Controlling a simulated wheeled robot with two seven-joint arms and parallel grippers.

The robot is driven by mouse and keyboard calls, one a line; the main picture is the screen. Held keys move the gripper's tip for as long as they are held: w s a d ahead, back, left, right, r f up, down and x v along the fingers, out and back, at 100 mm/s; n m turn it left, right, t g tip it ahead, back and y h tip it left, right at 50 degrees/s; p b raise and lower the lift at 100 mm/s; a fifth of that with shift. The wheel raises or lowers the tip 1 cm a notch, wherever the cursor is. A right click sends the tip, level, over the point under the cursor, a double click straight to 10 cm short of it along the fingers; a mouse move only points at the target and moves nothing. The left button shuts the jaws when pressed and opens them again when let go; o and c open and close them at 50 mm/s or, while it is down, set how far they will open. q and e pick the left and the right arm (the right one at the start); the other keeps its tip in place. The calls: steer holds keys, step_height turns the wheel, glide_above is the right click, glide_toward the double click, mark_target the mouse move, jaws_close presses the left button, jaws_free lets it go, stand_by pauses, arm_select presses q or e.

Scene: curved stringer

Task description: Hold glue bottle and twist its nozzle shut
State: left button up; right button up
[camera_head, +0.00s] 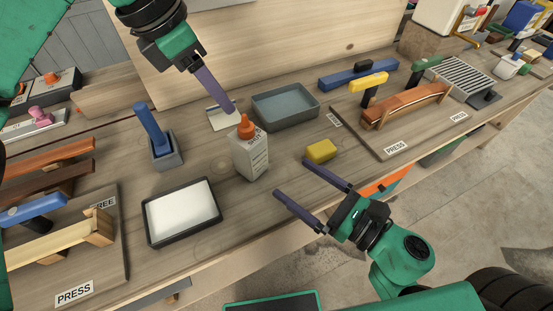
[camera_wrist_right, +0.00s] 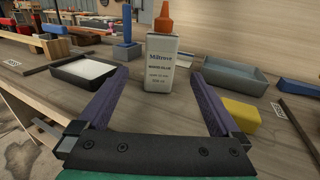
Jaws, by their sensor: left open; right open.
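The glue bottle (camera_head: 250,155) is a white-grey labelled bottle with an orange nozzle (camera_head: 246,128), standing upright on the workbench. In the right wrist view the bottle (camera_wrist_right: 160,62) stands ahead, between the lines of my right fingers. My left gripper (camera_head: 228,110) comes from above, its purple fingers close behind the nozzle in the head view; whether they touch it I cannot tell. It is open. My right gripper (camera_head: 291,177) is open and empty, in front and to the right of the bottle, with its fingers pointing at it.
A dark tray with white contents (camera_head: 182,211) lies front left of the bottle. A grey-blue tray (camera_head: 285,105) is behind right. A yellow block (camera_head: 320,151) lies right of the bottle. A blue-handled tool in a grey holder (camera_head: 166,154) stands left. Press boards flank both sides.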

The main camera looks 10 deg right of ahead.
mark_target(259, 153)
steer(key=x, duration=1.3)
steer(key=shift+w, duration=0.35)
steer(key=shift+w+a, duration=0.3)
steer(key=shift+a, duration=0.1)
